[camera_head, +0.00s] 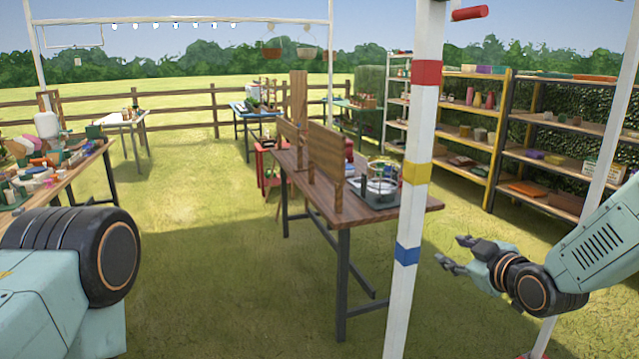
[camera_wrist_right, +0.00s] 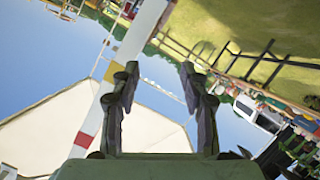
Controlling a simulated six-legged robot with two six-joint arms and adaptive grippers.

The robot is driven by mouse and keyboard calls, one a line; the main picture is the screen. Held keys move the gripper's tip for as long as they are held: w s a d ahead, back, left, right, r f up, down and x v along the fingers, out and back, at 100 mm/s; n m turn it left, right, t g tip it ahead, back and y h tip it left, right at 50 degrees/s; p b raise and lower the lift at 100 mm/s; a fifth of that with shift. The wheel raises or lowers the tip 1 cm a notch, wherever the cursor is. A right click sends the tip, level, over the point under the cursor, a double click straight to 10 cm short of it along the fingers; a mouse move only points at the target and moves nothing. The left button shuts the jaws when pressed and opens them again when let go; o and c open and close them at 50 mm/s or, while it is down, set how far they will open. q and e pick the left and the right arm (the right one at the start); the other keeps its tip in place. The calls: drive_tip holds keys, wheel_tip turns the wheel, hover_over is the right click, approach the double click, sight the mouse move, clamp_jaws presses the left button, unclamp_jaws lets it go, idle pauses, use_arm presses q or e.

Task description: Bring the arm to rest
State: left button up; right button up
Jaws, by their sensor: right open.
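My right arm (camera_head: 595,255) comes in from the right in the head view. Its gripper (camera_head: 452,254) points left, with its fingers apart and nothing between them. It hangs over the grass, to the right of the striped white post. In the right wrist view the two dark fingers (camera_wrist_right: 158,85) stand apart, with sky and a string of lights behind them. On the left of the head view a pale teal arm link with a dark joint (camera_head: 105,258) of mine shows. My left gripper is not in view.
A white post (camera_head: 415,170) with red, yellow and blue bands stands close by, just left of my right gripper. A wooden table (camera_head: 415,203) with a grey tray stands behind it. Shelves (camera_head: 480,140) stand at the right. Open grass (camera_head: 210,270) lies in the middle.

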drive_tip(key=s+a+f+m+g+h+b, duration=0.1)
drive_tip(key=s+a+f+m+g+b, duration=0.2)
drive_tip(key=s+f, duration=0.7)
drive_tip(key=s+a+f+m+g+h, duration=0.1)
drive_tip(key=s+f+m+g, duration=0.35)
drive_tip(key=f, duration=0.85)
drive_tip(key=s+f+g+b, duration=0.2)
drive_tip(key=s+f, duration=0.3)
drive_tip(key=s, duration=0.5)
drive_tip(key=s+f+m+g+b, duration=0.1)
drive_tip(key=s+f+g+b, duration=0.1)
drive_tip(key=s+f, duration=0.4)
drive_tip(key=s+f+g+h+b, duration=0.1)
drive_tip(key=s+f, duration=0.5)
drive_tip(key=s, duration=0.9)
drive_tip(key=shift+s+a+m+g+b, duration=0.35)
drive_tip(key=shift+g+b, duration=0.4)
drive_tip(key=shift+b, duration=0.05)
drive_tip(key=shift+r, duration=0.1)
